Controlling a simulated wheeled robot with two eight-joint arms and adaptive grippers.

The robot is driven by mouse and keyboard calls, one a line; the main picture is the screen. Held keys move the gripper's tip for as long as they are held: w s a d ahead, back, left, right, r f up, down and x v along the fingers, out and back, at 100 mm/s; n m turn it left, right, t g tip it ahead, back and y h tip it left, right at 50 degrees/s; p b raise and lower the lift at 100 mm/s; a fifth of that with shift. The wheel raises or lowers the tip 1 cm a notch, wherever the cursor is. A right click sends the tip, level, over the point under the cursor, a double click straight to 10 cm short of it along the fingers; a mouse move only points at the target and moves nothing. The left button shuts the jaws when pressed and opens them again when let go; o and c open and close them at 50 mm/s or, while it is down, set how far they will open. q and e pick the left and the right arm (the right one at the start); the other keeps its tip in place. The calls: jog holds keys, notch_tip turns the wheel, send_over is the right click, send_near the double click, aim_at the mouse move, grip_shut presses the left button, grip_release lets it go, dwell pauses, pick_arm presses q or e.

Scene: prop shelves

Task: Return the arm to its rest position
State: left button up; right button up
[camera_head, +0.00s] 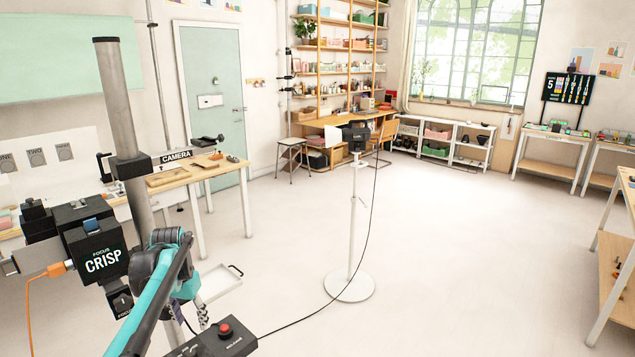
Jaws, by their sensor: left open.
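My left arm, teal and dark grey, comes in at the lower left. It bends at a joint near the dark post, and its forearm hangs down behind the nearer link. My left gripper (189,316) is partly hidden behind that link, pointing down just above a black control box (215,341) with a red button. It looks open, with nothing seen between its fingers. I cannot tell whether it touches the box. My right gripper is not in view.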

pick_arm(q)
jog(key=s+d+r+t, duration=0.1)
jog(key=s+d+t, duration=0.1)
jog(key=s+d, duration=0.65)
jog(key=s+d+r+t, duration=0.1)
jog(key=s+d+t, duration=0.1)
jog(key=s+d, duration=0.65)
jog(key=s+f+n+t, duration=0.1)
jog(key=s+f, duration=0.3)
jog(key=s, duration=0.4)
jog(key=shift+s+f+t, duration=0.2)
jog(key=shift+s+t, duration=0.15)
jog(key=shift+t, duration=0.15)
jog(key=shift+a, duration=0.1)
